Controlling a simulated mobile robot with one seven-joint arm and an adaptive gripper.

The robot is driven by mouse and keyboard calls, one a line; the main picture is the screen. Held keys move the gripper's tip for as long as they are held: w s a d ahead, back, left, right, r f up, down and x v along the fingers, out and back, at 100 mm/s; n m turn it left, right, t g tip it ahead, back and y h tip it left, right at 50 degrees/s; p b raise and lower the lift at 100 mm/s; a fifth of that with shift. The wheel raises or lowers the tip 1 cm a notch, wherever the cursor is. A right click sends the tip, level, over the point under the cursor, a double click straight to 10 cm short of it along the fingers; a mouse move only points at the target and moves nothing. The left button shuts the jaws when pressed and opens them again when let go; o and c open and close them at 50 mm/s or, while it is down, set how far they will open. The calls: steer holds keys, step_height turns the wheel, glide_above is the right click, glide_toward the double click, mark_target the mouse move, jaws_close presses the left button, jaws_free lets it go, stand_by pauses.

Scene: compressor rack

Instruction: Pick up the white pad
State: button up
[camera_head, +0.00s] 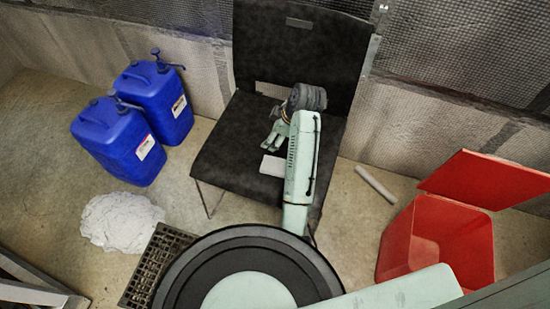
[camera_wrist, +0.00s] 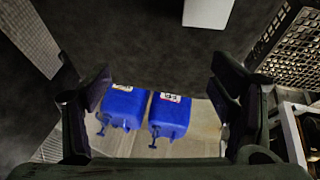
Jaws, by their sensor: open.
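The white pad (camera_head: 272,166) lies flat on the seat of the black chair (camera_head: 225,150), left of my arm in the head view. In the wrist view the white pad (camera_wrist: 207,12) is at the top edge, partly cut off by the frame. My gripper (camera_head: 274,138) is over the chair seat, behind the pad in the head view. In the wrist view my gripper (camera_wrist: 158,92) has its two fingers wide apart with nothing between them. The pad lies beyond the fingertips, apart from them.
Two blue canisters (camera_head: 155,95) stand on the floor left of the chair. The chair back (camera_head: 300,45) rises behind my gripper. A red bin (camera_head: 440,240), a grey tube (camera_head: 375,184), a white crumpled heap (camera_head: 122,222) and a dark grate (camera_head: 152,266) are on the floor.

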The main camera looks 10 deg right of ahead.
steer(key=g+y, duration=0.1)
steer(key=g, duration=0.1)
glide_toward(277, 165)
steer(key=p+x, duration=0.1)
steer(key=x, duration=0.2)
steer(key=shift+f, duration=0.15)
steer(key=shift+p+x, duration=1.05)
steer(key=shift+x, duration=1.75)
steer(key=shift+a, duration=0.1)
steer(key=shift+c, duration=0.5)
steer(key=c, duration=0.9)
steer(key=shift+c, duration=0.2)
